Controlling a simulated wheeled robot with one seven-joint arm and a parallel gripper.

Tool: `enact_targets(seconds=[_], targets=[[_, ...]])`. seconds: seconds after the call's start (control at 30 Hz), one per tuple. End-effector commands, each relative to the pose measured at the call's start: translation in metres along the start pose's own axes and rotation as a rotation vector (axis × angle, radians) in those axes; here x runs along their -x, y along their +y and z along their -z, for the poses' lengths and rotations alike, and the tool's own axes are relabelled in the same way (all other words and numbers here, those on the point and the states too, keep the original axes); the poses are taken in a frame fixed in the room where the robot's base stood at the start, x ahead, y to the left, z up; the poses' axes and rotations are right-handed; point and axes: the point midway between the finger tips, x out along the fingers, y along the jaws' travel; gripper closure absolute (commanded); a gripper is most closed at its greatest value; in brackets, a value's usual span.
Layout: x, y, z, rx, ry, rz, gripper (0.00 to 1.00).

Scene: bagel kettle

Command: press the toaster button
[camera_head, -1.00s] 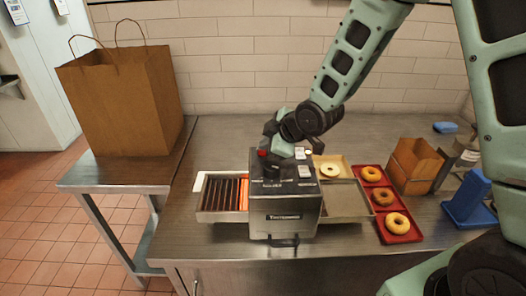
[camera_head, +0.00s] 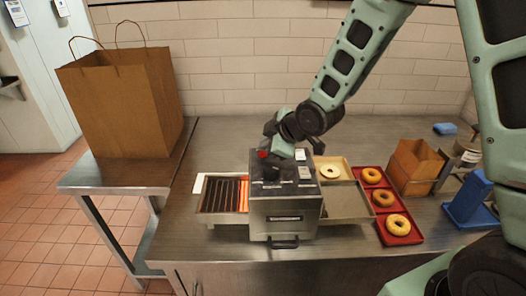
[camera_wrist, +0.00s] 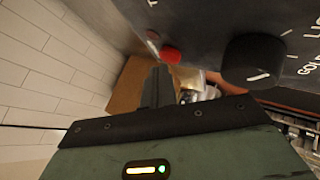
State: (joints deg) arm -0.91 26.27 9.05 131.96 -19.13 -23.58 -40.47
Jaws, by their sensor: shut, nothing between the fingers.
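The steel toaster (camera_head: 285,218) stands near the counter's front edge, with glowing orange heating bars at its left side. A red button (camera_head: 262,154) is on its top panel; it also shows in the wrist view (camera_wrist: 170,54), beside a black knob (camera_wrist: 253,62). My gripper (camera_wrist: 160,72) is shut and empty. In the wrist view its fingertips are just below the red button; I cannot tell whether they touch it. In the head view my gripper is over the toaster's top, and its fingertips are hard to make out.
A rack (camera_head: 210,212) sits left of the toaster. At right are a tray with a pale bagel (camera_head: 330,171), a red tray (camera_head: 416,233) with bagels, a brown box (camera_head: 414,168) and a blue object (camera_head: 470,200). A paper bag (camera_head: 125,105) stands on the left table.

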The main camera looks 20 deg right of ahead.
Motion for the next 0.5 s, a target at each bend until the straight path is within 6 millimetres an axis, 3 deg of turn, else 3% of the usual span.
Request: enact_targets(seconds=[0.5], targets=[[0.026,0.019,0.019,0.000,0.001,-0.001,1.00]])
